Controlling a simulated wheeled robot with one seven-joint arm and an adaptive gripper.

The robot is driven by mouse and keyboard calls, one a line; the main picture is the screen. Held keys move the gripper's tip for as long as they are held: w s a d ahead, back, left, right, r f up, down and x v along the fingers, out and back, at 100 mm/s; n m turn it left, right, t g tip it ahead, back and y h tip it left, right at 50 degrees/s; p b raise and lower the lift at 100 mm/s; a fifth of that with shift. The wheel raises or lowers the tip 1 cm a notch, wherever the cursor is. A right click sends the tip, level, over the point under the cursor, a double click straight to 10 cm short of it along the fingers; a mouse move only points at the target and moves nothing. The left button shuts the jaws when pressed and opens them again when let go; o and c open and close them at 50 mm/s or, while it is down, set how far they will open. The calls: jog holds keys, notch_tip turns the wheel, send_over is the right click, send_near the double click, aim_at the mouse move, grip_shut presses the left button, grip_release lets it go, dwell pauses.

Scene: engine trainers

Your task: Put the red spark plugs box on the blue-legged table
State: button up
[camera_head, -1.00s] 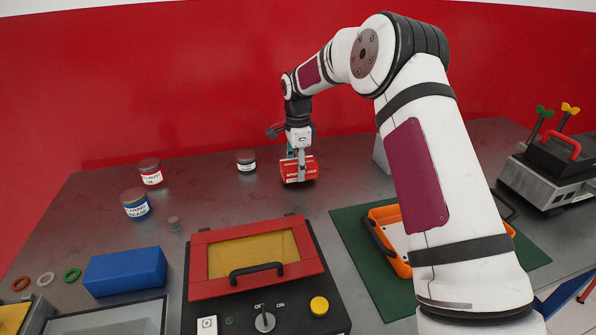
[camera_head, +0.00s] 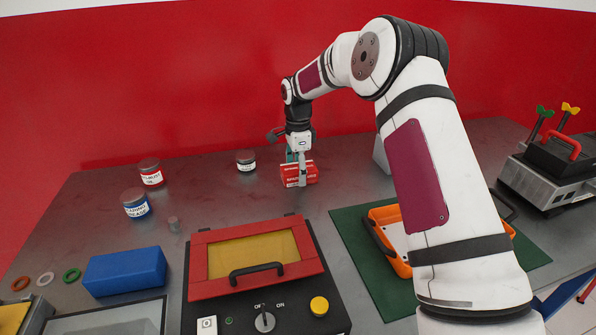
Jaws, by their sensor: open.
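The red spark plugs box (camera_head: 289,177), with white lettering, is at the back middle of the grey metal worktop (camera_head: 226,189). My gripper (camera_head: 301,176) points down at it from above, with one finger in front of the box. The fingers are open around the box; the far finger is mostly hidden. I cannot tell whether they touch it. A blue leg or beam (camera_head: 566,296) shows below the worktop's edge at the lower right; I cannot tell which table it belongs to.
Tins (camera_head: 151,173) stand at the left and behind. A red-framed control box (camera_head: 205,291), a blue block (camera_head: 126,272), and a green mat (camera_head: 352,240) with an orange tray (camera_head: 385,212) lie in front. A metal engine unit (camera_head: 546,180) stands at the right.

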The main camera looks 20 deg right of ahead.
notch_tip(320, 180, up, 12)
jog(key=shift+p, duration=0.3)
jog(key=s+r+n+t, duration=0.1)
jog(key=s+r+n, duration=0.5)
jog(key=s, duration=0.6)
jog(key=s+r+n, duration=0.3)
jog(key=s+r, duration=0.6)
jog(key=s, duration=0.4)
jog(key=s+f+n, duration=0.4)
jog(key=s, duration=0.8)
jog(key=s+f+n+t, duration=0.1)
jog(key=s+f+n, duration=0.2)
jog(key=s, duration=1)
jog(key=shift+f+n, duration=0.4)
jog(key=shift+n, duration=0.6)
jog(key=shift+s, duration=0.1)
notch_tip(320, 180, up, 12)
jog(key=t+p, duration=0.2)
jog(key=p, duration=0.8)
jog(key=shift+d, duration=0.15)
